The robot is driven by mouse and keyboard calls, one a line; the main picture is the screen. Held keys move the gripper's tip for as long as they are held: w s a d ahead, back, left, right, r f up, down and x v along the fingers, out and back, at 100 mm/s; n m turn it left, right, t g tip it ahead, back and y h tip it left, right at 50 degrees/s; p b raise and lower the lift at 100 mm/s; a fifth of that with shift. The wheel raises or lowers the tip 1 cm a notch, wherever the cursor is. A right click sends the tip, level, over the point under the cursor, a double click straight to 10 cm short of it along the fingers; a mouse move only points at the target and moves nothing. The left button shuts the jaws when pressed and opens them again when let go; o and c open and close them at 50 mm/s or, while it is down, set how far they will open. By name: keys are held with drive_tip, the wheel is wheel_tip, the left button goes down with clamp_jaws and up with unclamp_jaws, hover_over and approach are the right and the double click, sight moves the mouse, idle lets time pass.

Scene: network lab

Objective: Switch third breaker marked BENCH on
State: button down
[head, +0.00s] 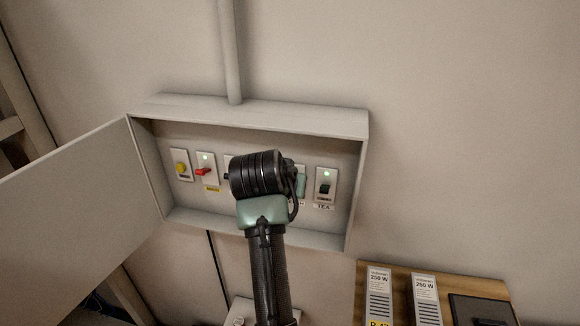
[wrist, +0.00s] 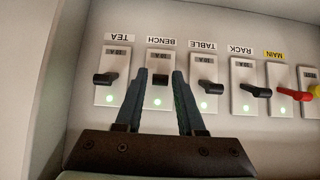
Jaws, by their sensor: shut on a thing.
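The BENCH breaker (wrist: 157,98) is a white plate in the row. Its dark lever (wrist: 160,80) sits between the two fingertips of my gripper (wrist: 161,78), which are shut on it. The small lamp on this plate shows green. In the head view my gripper (head: 262,175) is in front of the open breaker box (head: 250,115) and hides the BENCH lever. The wrist view shows the labels upside down.
Close beside BENCH are the TEA breaker (wrist: 106,80) and TABLE breaker (wrist: 208,86). Beyond are the RACK breaker (wrist: 247,90), the red MAIN lever (wrist: 295,95) and a yellow knob (head: 181,168). Their visible lamps are green. The box door (head: 75,220) stands open at left.

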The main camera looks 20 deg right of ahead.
drive_tip(key=shift+w+r+g+y+p, duration=0.1)
drive_tip(key=shift+r+g+y+p, duration=0.4)
drive_tip(key=shift+p, duration=0.6)
drive_tip(key=shift+d+f+g+p, duration=0.1)
drive_tip(key=shift+f+g+p, duration=0.1)
drive_tip(key=shift+g+p, duration=0.15)
drive_tip(key=c, duration=0.8)
unclamp_jaws()
drive_tip(key=shift+o, duration=0.2)
drive_tip(key=b+v, duration=0.4)
drive_tip(key=v, duration=0.9)
